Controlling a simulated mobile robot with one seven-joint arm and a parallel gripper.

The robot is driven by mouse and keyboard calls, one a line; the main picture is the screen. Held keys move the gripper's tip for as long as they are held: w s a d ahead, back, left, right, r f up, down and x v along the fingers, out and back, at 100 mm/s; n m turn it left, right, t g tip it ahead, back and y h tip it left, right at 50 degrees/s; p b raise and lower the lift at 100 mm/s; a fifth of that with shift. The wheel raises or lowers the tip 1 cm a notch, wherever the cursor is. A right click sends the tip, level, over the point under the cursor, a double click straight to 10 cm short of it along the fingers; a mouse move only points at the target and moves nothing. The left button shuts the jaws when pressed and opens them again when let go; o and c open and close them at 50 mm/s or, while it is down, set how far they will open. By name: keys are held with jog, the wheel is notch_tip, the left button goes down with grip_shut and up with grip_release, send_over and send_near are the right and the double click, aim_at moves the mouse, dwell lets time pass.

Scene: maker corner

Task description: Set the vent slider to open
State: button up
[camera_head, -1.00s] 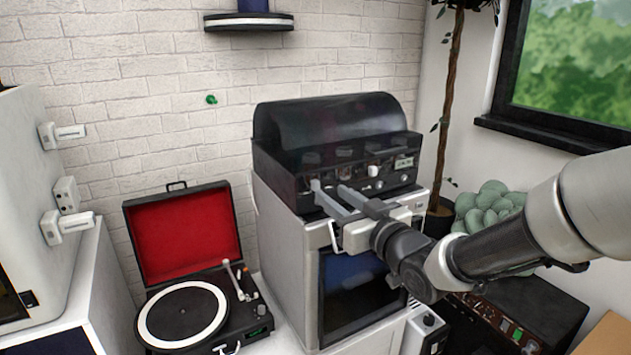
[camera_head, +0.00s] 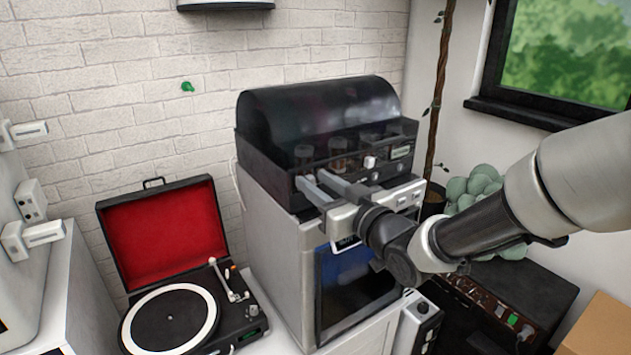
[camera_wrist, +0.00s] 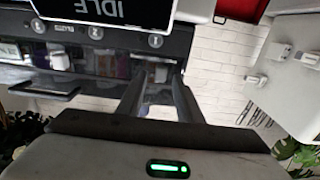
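A black machine with a smoked dome lid (camera_head: 318,115) stands on a grey cabinet. Its front panel carries a pale knob (camera_head: 369,162) and a small display (camera_head: 400,151). I cannot make out for sure which control is the vent slider. My gripper (camera_head: 313,177) is at the left part of this panel, its two fingers pointing at it and apart. In the wrist view my gripper (camera_wrist: 158,76) also shows open, with a visible gap between the fingertips. Whether a fingertip touches the panel cannot be told. The wrist view shows an upside-down "IDLE" screen (camera_wrist: 105,10) and several numbered round marks.
An open record player (camera_head: 172,318) with a red-lined lid stands to the left. White units with handles (camera_head: 30,200) are at the far left. A dark device with lit buttons (camera_head: 510,310), a plant and a cardboard box (camera_head: 600,328) are to the right.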

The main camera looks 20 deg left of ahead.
grip_shut()
jog(key=shift+d, duration=0.1)
jog(key=shift+w+d+p, duration=0.5)
jog(key=shift+w+d, duration=0.55)
jog(key=shift+w, duration=0.25)
grip_release()
jog(key=shift+w, duration=0.1)
jog(key=shift+d, duration=0.1)
